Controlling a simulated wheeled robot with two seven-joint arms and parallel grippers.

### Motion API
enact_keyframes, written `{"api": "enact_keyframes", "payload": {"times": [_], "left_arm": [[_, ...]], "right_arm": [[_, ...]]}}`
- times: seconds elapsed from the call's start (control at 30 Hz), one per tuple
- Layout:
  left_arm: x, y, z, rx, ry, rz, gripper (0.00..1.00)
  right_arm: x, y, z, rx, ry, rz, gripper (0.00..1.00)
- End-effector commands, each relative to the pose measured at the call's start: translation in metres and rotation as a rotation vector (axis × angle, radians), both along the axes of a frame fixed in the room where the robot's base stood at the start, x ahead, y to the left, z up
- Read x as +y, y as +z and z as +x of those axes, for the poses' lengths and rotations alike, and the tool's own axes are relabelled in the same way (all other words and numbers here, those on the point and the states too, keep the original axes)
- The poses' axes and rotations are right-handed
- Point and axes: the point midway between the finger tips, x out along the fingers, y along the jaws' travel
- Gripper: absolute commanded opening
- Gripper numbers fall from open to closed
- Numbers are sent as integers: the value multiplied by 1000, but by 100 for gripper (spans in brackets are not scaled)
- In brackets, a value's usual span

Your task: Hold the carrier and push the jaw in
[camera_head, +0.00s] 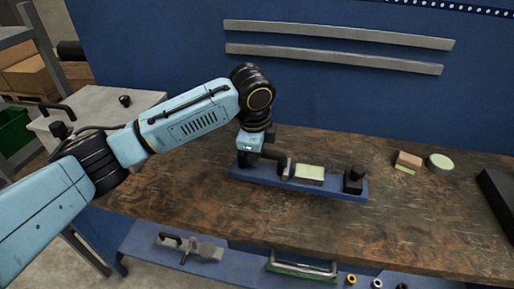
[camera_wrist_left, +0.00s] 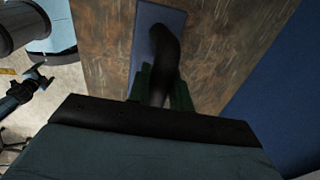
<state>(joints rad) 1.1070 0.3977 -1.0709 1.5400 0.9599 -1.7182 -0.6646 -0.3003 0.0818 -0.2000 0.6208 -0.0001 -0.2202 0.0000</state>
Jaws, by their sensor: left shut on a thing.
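The long blue carrier (camera_head: 328,190) lies on the wooden bench, and part of its blue plate also shows in the left wrist view (camera_wrist_left: 147,18). On it are a bent black handle (camera_head: 275,159) at the left, a small grey jaw (camera_head: 288,172), a pale green-topped block (camera_head: 309,173) and a black post (camera_head: 354,180) at the right end. The jaw looks close to the block; any gap is too small to tell. My left gripper (camera_head: 247,163) is at the carrier's left end, its fingers (camera_wrist_left: 163,90) shut around the black handle (camera_wrist_left: 165,50). My right gripper is not seen.
A tan block (camera_head: 408,160) and a round green-topped disc (camera_head: 440,162) stand on the bench at the right, near a dark box (camera_head: 499,198). The bench front is bare. A shelf below holds a grey clamp-like part (camera_head: 192,246). A blue wall (camera_head: 330,95) rises behind.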

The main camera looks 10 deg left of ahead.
Motion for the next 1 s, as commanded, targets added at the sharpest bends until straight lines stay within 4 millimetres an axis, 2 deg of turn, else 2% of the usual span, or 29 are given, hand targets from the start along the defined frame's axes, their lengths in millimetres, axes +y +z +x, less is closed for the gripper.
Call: {"api": "enact_keyframes", "payload": {"times": [1.0], "left_arm": [[-1,-49,1,-5,0,-6,0]], "right_arm": [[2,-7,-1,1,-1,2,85]]}}
